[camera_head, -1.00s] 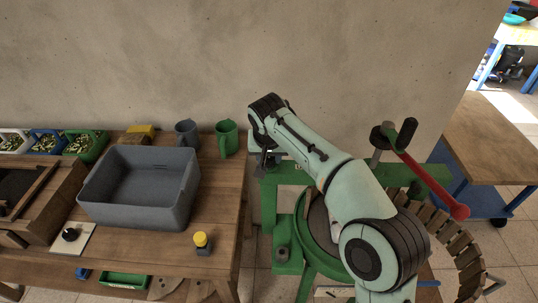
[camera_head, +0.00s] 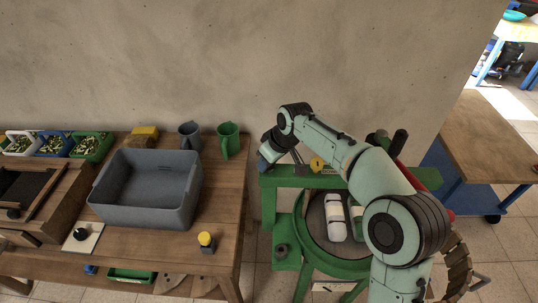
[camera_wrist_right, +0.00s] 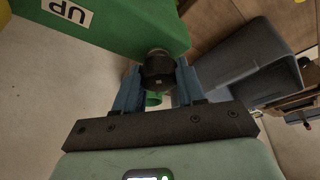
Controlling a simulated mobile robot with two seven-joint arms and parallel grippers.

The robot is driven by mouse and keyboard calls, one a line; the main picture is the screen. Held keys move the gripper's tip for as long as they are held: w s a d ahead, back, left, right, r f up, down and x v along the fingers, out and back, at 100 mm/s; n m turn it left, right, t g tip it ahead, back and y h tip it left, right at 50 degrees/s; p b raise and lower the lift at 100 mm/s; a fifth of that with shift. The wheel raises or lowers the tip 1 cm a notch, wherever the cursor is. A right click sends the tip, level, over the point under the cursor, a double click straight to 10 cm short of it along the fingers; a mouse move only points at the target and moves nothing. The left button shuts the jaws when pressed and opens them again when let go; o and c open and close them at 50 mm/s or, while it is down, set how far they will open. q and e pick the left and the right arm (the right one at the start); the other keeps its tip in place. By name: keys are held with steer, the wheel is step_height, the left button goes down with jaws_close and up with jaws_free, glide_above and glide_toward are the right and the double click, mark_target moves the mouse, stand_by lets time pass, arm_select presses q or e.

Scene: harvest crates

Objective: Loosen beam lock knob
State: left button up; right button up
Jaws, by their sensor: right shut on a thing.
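The black beam lock knob (camera_wrist_right: 158,72) sits at the end of the green beam (camera_wrist_right: 120,22) in the right wrist view. My right gripper (camera_wrist_right: 158,85) is shut on the knob, with a blue finger on each side of it. In the head view my right gripper (camera_head: 266,158) is at the left end of the green beam (camera_head: 290,182), and the knob is hidden there. My left gripper is not in view.
A grey crate (camera_head: 150,207) stands on the wooden table left of the green press. Two mugs (camera_head: 228,140) stand behind it. A yellow-topped object (camera_head: 206,240) stands near the table's right edge. My arm partly covers the red lever (camera_head: 427,178).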

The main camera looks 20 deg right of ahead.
steer(key=n+y+p, duration=0.1)
steer(key=n, duration=0.1)
steer(key=n+g+p, duration=0.1)
steer(key=n+p, duration=0.1)
steer(key=n, duration=0.1)
steer(key=shift+r+y, duration=0.1)
steer(key=shift+y, duration=0.3)
steer(key=n+g+p, duration=0.1)
steer(key=n+p, duration=0.1)
steer(key=n, duration=0.1)
steer(key=shift+y, duration=0.3)
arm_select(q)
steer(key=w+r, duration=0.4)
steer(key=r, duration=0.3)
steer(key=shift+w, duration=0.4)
arm_select(e)
steer(key=shift+n+g, duration=0.3)
steer(key=shift+n, duration=0.3)
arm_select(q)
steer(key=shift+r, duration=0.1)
arm_select(e)
steer(key=shift+f, duration=0.2)
steer(key=shift+s, duration=0.1)
steer(key=o, duration=1.1)
steer(key=shift+c, duration=0.2)
steer(key=shift+r, duration=0.1)
